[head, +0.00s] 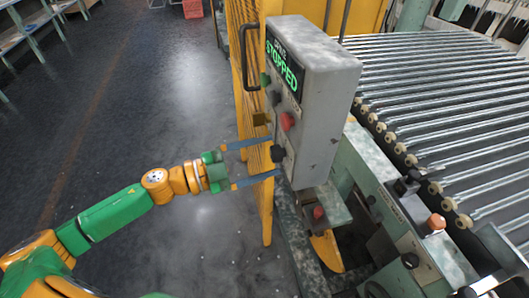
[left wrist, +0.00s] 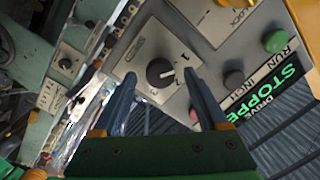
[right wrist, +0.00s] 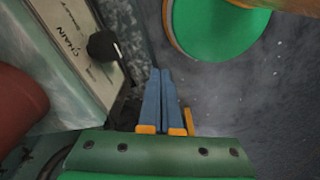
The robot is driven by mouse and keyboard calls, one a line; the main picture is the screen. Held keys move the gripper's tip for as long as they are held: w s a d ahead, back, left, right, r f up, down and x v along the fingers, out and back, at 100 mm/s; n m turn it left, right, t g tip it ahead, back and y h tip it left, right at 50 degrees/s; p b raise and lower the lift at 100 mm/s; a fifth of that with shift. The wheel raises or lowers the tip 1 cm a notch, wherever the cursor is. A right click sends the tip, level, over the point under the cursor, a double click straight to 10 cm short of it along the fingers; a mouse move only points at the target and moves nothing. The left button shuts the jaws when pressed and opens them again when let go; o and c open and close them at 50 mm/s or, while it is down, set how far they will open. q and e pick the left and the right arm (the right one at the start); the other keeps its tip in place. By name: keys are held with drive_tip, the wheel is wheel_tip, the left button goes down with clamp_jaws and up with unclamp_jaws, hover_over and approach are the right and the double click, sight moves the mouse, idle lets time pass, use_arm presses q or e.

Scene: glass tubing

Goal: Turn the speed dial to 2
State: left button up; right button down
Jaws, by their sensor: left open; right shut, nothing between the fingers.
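The speed dial is a round black knob (left wrist: 160,72) with a white pointer mark, on a pale plate with numbers 1, 2 and 3 visible. The mark points right in the left wrist view, seemingly between 1 and 2. In the head view the dial (head: 278,153) is low on the grey control box (head: 325,95). My left gripper (head: 275,157) is open, its two blue fingers on either side of the dial; I cannot tell whether they touch it. My right gripper (right wrist: 160,72) shows only in the right wrist view, shut and empty.
A lit display (head: 284,66) reads STOPPED. A red button (head: 287,121) sits above the dial. A black knob (right wrist: 103,46) by a CHAIN label is near my right gripper.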

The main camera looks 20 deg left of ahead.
use_arm(q)
drive_tip(key=shift+d, duration=0.1)
clamp_jaws()
